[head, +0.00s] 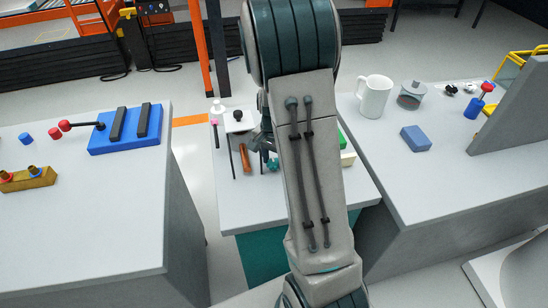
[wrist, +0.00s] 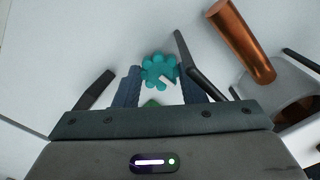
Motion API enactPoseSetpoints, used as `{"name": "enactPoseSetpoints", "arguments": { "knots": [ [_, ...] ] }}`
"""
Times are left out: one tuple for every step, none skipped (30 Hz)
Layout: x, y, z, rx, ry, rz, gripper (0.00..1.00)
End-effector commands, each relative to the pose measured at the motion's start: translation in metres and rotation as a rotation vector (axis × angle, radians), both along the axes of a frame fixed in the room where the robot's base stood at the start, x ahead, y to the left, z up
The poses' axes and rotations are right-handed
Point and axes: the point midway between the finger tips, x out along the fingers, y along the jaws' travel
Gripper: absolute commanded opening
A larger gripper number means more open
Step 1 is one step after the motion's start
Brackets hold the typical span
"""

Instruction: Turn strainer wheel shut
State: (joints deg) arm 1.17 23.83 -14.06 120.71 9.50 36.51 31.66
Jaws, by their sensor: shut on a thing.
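The strainer wheel, a teal lobed knob with a pale mark on it (wrist: 158,68), sits between the two fingers of my gripper (wrist: 160,86) in the wrist view. The fingers are closed on it from both sides. A small bit of green shows just below the wheel, between the fingers. In the head view the teal wheel (head: 273,164) shows just left of my forearm, above the middle table. My forearm hides much of what surrounds it there, and most of my gripper. I cannot tell how far the wheel is turned.
A copper cylinder (wrist: 241,40) lies close to the right of my gripper, beside a grey rounded part (wrist: 280,90). A mug (head: 374,96) and a blue block (head: 416,138) stand on the right table.

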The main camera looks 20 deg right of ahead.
Motion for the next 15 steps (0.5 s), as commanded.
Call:
{"name": "enactPoseSetpoints", "arguments": {
  "knots": [
    [0.0010,0.0000,0.0014,0.000,-0.003,-0.016,0.14],
    [0.0010,0.0000,0.0014,0.000,-0.003,-0.026,0.14],
    [0.0011,0.0001,0.0013,0.000,-0.004,-0.036,0.14],
    [0.0011,0.0001,0.0013,0.000,-0.004,-0.042,0.14],
    [0.0011,-0.0001,0.0013,0.000,-0.004,-0.048,0.14],
    [0.0011,-0.0001,0.0013,0.000,-0.004,-0.056,0.14],
    [0.0011,-0.0002,0.0012,0.000,-0.004,-0.060,0.14],
    [0.0011,-0.0002,0.0012,-0.001,-0.004,-0.063,0.14],
    [0.0011,-0.0003,0.0012,-0.001,-0.004,-0.067,0.14],
    [0.0011,-0.0003,0.0012,-0.001,-0.004,-0.068,0.14],
    [0.0011,-0.0003,0.0012,-0.001,-0.004,-0.070,0.14],
    [0.0012,-0.0004,0.0011,-0.001,-0.004,-0.071,0.14],
    [0.0012,-0.0004,0.0011,-0.001,-0.004,-0.071,0.14],
    [0.0012,-0.0004,0.0011,-0.001,-0.004,-0.072,0.14],
    [0.0011,-0.0004,0.0011,-0.001,-0.004,-0.072,0.14]
  ]
}}
